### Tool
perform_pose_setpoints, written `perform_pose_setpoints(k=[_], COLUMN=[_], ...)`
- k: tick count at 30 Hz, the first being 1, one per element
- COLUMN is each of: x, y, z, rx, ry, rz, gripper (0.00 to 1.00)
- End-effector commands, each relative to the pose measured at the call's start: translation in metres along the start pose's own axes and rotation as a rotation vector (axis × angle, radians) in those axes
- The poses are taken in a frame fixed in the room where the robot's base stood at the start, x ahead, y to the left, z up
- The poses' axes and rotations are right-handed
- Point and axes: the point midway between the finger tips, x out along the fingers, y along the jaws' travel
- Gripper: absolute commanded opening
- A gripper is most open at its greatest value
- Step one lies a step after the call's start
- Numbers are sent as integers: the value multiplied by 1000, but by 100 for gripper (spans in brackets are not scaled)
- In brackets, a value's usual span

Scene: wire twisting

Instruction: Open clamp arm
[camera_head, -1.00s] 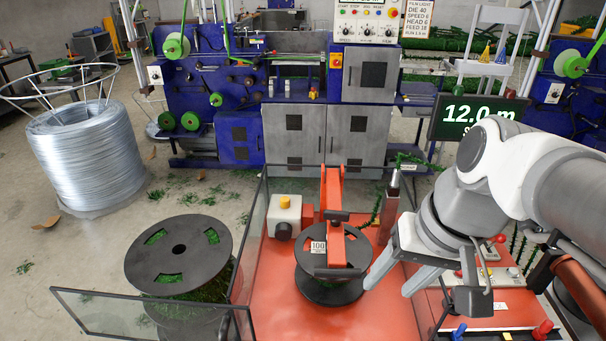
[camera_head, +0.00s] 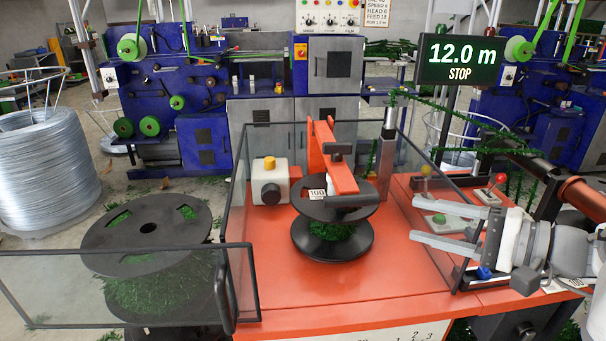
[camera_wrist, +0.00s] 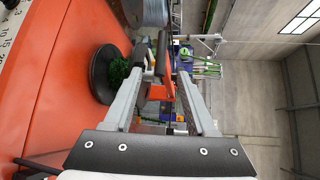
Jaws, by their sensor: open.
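The orange clamp arm (camera_head: 340,176) reaches from an upright orange post (camera_head: 313,146) down over the top of a black spool (camera_head: 332,240) with green wire on it. A black crossbar (camera_head: 352,201) at the arm's low end lies at the spool's top flange. My gripper (camera_head: 414,221) is open and empty, to the right of the spool, with its fingers pointing left towards it. A gap separates the fingers from the clamp arm. In the wrist view, the orange clamp arm (camera_wrist: 166,84) and black bars show between the fingertips (camera_wrist: 160,72), farther off, with the spool (camera_wrist: 103,74) to the left.
Glass guard panels (camera_head: 130,290) stand at the front left and around the orange table (camera_head: 300,290). A grey motor box (camera_head: 269,180) is left of the spool. A metal post (camera_head: 385,160) stands behind right. A larger wire spool (camera_head: 150,228) sits at left.

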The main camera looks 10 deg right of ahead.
Motion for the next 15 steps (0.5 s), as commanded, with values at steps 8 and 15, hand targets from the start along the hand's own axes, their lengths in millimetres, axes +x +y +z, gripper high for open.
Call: perform_pose_setpoints(k=[8,15], x=[16,66], y=[1,0], z=[-8,-8], rx=[-8,-7], ry=[26,24], rz=[-34,-32], gripper=[57,57])
